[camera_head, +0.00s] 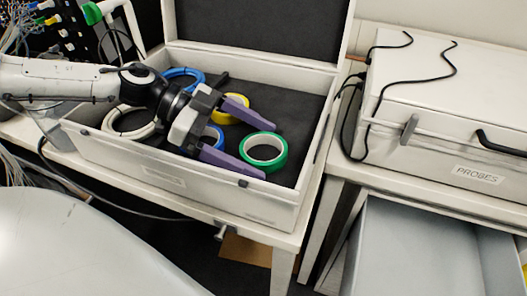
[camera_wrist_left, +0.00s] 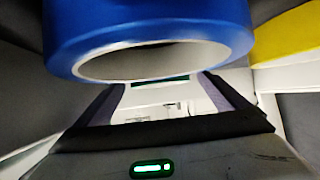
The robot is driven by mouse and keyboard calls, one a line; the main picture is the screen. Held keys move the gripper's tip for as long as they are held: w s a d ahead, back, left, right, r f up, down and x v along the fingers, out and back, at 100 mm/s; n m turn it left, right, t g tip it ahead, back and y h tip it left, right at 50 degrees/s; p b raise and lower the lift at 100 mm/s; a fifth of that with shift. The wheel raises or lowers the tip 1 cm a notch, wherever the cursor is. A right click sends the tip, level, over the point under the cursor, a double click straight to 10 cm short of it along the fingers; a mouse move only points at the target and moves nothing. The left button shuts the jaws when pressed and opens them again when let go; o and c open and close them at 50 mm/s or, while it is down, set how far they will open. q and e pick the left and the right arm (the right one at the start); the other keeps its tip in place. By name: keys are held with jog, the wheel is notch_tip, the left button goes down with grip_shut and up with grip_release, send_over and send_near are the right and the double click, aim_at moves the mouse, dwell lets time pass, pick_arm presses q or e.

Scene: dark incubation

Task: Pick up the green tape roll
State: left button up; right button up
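The green tape roll (camera_head: 281,160) lies in the open case (camera_head: 160,176), near its front right corner. My left gripper (camera_head: 268,151) reaches in from the left with its two purple fingers spread. The green roll is between the fingertips in the head view; I cannot tell whether they touch it. In the left wrist view my left gripper (camera_wrist_left: 165,100) shows two purple fingers apart, with a blue tape roll (camera_wrist_left: 150,30) large in front. The green roll is not clear there. My right gripper is not in view.
A yellow roll (camera_head: 241,103), a white roll (camera_head: 112,130) and blue rolls (camera_head: 196,74) also lie in the case. Its walls and raised lid surround the gripper. A closed case labelled PROBES (camera_head: 440,140) with black cables stands right, above an open grey drawer (camera_head: 430,245).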

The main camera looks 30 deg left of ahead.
pick_arm(q)
jog(key=c, duration=1.1)
jog(key=shift+c, duration=0.2)
